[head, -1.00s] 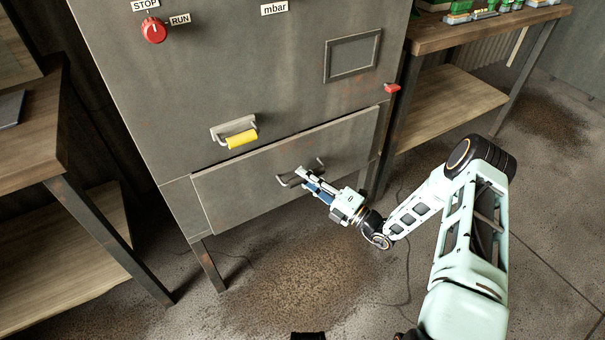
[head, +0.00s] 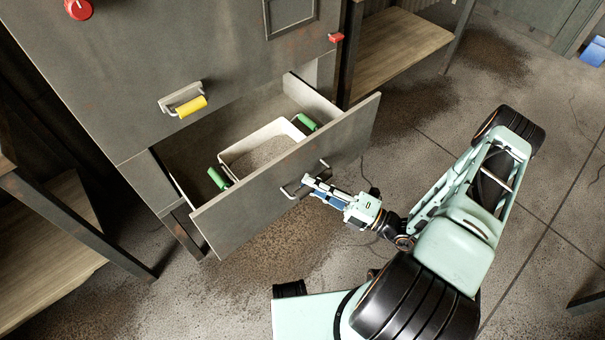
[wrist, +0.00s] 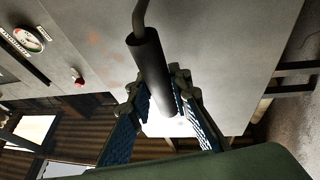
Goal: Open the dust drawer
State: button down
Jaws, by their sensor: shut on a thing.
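The dust drawer (head: 247,205) stands pulled well out of the grey cabinet (head: 120,80) in the head view. Inside it sits a white bin (head: 232,154) with green handles, holding grey-brown dust. My gripper (head: 312,187) is at the drawer's front, shut on the drawer handle (head: 291,191). In the wrist view the handle's dark round bar (wrist: 150,75) passes between the blue-padded fingers (wrist: 165,122). Part of the handle is hidden by the fingers in the head view.
A yellow-gripped handle (head: 190,104) is on the cabinet above the drawer, with a red knob (head: 78,8) higher up. A red part (head: 336,37) sits at the cabinet's right edge. Wooden benches stand on both sides. The floor (head: 400,150) right of the drawer is clear.

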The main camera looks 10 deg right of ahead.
jog(key=shift+s+d, duration=0.55)
jog(key=shift+s, duration=0.15)
jog(key=c, duration=1.7)
grip_release()
jog(key=shift+c, duration=0.2)
